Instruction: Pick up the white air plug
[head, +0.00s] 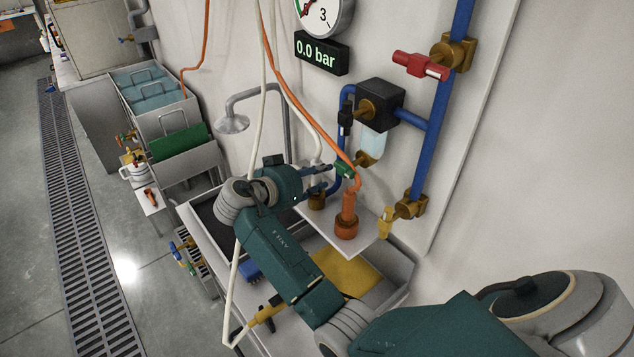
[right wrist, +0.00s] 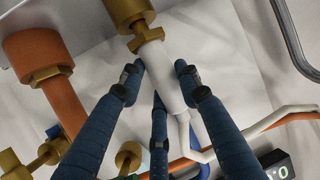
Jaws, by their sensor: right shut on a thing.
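The white air plug (right wrist: 163,75) shows in the right wrist view between the blue fingers of my right gripper (right wrist: 160,80). One end of it meets a brass fitting (right wrist: 147,38), and a white hose (right wrist: 183,125) leads from its other end. In the head view my right gripper (head: 318,177) is shut on the plug beside the wall panel, above a brass socket (head: 317,200). The plug is mostly hidden there by the fingers. My left gripper is out of view.
An orange plug (head: 347,215) with an orange hose stands on the small white shelf (head: 355,245) close to the right of the gripper. Blue pipes (head: 437,125) and a black regulator (head: 380,103) are on the wall. A yellow pad (head: 345,272) lies below.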

